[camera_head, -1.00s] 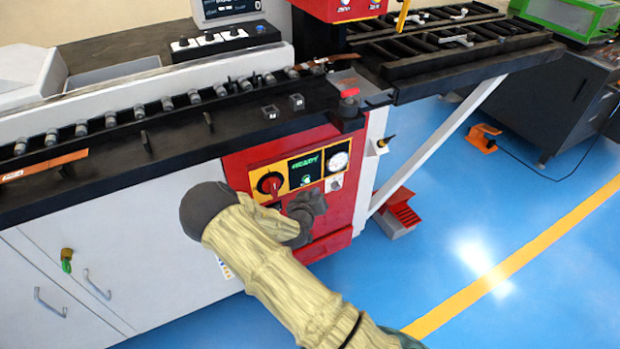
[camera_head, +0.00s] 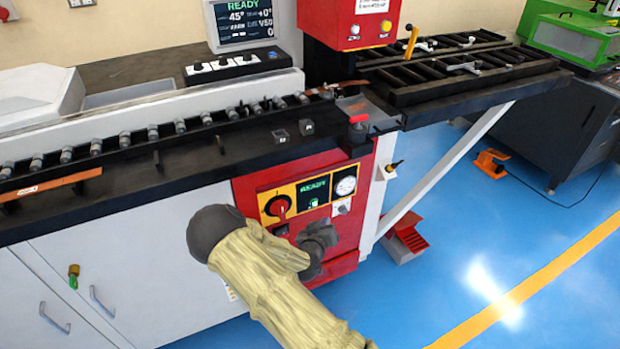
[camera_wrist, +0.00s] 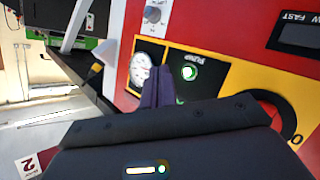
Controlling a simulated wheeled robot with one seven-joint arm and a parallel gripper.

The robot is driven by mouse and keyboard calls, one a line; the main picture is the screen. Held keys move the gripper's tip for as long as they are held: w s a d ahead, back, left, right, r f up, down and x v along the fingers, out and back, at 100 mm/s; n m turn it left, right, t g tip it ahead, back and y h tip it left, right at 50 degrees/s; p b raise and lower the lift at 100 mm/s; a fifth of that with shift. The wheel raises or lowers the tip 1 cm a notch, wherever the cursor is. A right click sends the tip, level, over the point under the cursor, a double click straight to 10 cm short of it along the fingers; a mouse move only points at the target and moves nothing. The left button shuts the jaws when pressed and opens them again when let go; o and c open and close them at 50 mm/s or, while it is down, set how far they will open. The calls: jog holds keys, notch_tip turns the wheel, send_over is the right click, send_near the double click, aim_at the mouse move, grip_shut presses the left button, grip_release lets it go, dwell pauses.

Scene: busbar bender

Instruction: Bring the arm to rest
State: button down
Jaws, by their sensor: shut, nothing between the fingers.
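My arm wears a tan, wrinkled sleeve and reaches in from the bottom of the head view. My gripper (camera_head: 318,242) is in front of the red lower panel of the bending machine, just below its controls. In the wrist view my gripper (camera_wrist: 158,88) shows its dark fingers together with nothing between them, in front of the panel. I cannot tell the exact gap between fingers and panel.
The black roller bench (camera_head: 180,160) runs left above white cabinets (camera_head: 130,255). A red emergency button (camera_head: 358,119) sits at its corner. A white diagonal brace (camera_head: 440,170) and a red foot pedal (camera_head: 408,238) stand to the right. Blue floor (camera_head: 420,290) there is open.

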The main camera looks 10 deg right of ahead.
jog(key=shift+d, duration=0.15)
jog(key=s+r+g+y, duration=0.2)
jog(key=s+r+g, duration=0.3)
jog(key=s, duration=0.4)
jog(key=s+d+r+g+y, duration=0.1)
jog(key=s+r+g+y, duration=0.1)
jog(key=s+r, duration=0.6)
jog(key=s+r+g+y, duration=0.2)
jog(key=s+r+g, duration=0.3)
jog(key=s, duration=0.5)
notch_tip(320, 180, up, 16)
jog(key=t+p, duration=0.1)
jog(key=p, duration=1.4)
jog(key=shift+d+p, duration=0.15)
jog(key=shift+p, duration=0.25)
